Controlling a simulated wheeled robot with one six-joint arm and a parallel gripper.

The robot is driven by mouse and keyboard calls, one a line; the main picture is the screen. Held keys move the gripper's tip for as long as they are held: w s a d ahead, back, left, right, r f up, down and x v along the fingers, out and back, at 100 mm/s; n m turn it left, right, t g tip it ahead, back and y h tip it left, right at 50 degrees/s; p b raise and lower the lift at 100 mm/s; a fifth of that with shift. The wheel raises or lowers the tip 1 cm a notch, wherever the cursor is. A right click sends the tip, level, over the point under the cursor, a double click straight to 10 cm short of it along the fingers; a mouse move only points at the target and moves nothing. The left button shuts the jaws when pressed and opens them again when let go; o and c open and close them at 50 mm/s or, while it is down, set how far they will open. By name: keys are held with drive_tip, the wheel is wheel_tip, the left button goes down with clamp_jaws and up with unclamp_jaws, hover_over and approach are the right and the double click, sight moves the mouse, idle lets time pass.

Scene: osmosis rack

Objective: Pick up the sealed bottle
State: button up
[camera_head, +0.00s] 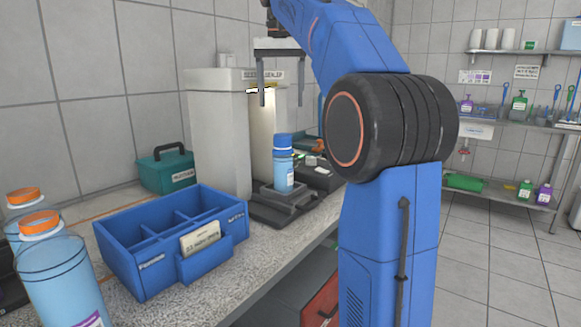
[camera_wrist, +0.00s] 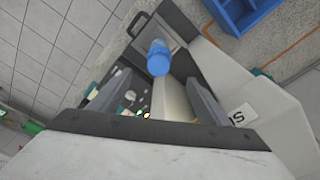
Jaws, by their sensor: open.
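The sealed bottle (camera_head: 283,170), light blue with a darker blue cap, stands upright on the dark base of the white bench machine (camera_head: 217,130). In the wrist view the bottle (camera_wrist: 158,60) shows from above, cap toward the camera, beyond and between my fingers. My gripper (camera_head: 274,96) hangs above the bottle in front of the machine's upper part, with its two fingers spread and nothing between them. In the wrist view the gripper (camera_wrist: 165,105) is open, its fingers apart from the bottle.
A blue divided tray (camera_head: 165,262) with a card stands on the counter left of the machine. Two orange-capped bottles (camera_head: 60,275) stand at the near left. A teal case (camera_head: 166,170) sits behind the tray. Shelves (camera_head: 520,118) with bottles hang at the far right.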

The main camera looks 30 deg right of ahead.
sight(283, 153)
drive_tip(key=f, duration=0.5)
drive_tip(key=w+d+f, duration=0.1)
drive_tip(key=f, duration=1.1)
drive_tip(key=shift+w+d, duration=0.3)
drive_tip(key=shift+w, duration=0.1)
drive_tip(key=c, duration=1.4)
